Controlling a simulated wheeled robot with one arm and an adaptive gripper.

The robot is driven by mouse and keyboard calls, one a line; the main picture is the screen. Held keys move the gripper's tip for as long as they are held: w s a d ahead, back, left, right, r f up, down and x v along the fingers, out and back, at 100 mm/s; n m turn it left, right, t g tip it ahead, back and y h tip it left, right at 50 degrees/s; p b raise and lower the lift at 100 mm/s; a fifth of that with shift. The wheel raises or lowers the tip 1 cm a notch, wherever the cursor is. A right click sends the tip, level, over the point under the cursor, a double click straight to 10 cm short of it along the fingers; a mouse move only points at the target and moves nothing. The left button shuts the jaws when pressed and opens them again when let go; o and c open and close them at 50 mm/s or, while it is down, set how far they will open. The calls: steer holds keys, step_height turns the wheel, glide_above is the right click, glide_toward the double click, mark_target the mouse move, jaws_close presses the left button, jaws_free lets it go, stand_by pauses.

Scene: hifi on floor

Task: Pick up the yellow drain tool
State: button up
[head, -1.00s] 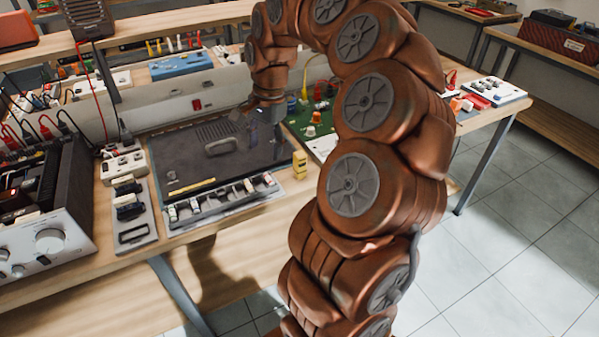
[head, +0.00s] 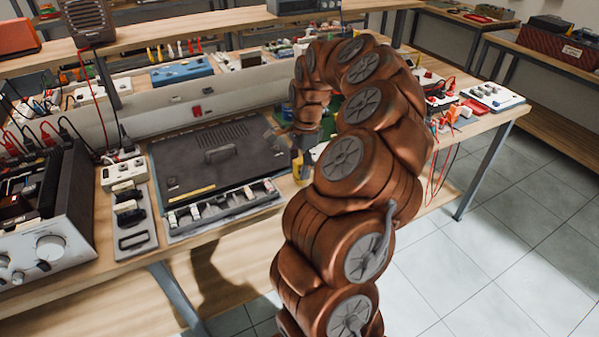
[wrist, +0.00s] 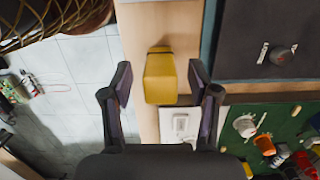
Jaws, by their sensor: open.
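The yellow drain tool (wrist: 160,80) appears as a blocky yellow piece standing near the bench edge in the wrist view. In the head view it shows as a small yellow patch (head: 298,168) just right of the dark panel, partly hidden by my arm. My gripper (wrist: 160,76) is open, with one finger on each side of the yellow piece in the picture. Gaps show on both sides, so neither finger touches it. In the head view my gripper (head: 285,140) is small and close above the piece; its exact height over it is unclear.
A dark panel (head: 185,160) with a flat yellow strip (head: 192,191) lies to the left. A green circuit board (wrist: 250,135) with several knobs and a white plate (wrist: 178,122) lie close to the gripper. Tiled floor (wrist: 75,90) lies past the bench edge.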

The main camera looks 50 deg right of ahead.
steer(key=shift+a+f, duration=0.15)
steer(key=shift+f, duration=0.9)
jaws_close()
steer(key=shift+r, duration=0.1)
